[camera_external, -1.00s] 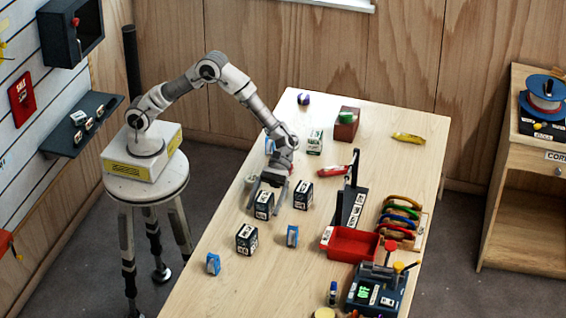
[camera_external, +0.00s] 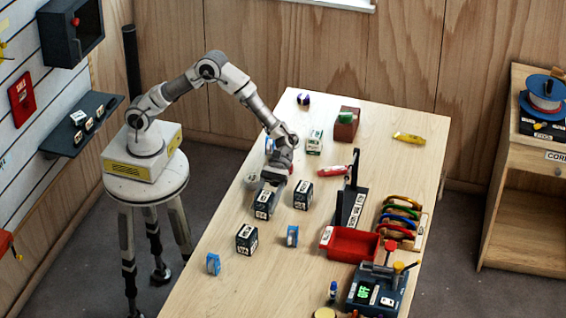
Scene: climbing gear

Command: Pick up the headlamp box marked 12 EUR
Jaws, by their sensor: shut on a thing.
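Several dark box-shaped packages with white labels stand on the wooden table. One dark box (camera_external: 264,204) is between the fingers of my gripper (camera_external: 267,190), which is shut on it from above. A second dark box (camera_external: 303,196) stands just to its right, and a third dark box (camera_external: 246,240) stands nearer the front. The price marks are too small to read, so I cannot tell which box says 12 EUR. The held box appears at or very near the table top.
Small blue items (camera_external: 292,236) and (camera_external: 213,264) stand near the front boxes. A red tray (camera_external: 350,244), a dark upright stand (camera_external: 351,205) and a red tool (camera_external: 332,171) lie to the right. A white-green box (camera_external: 314,143) stands behind. The table's left front is clear.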

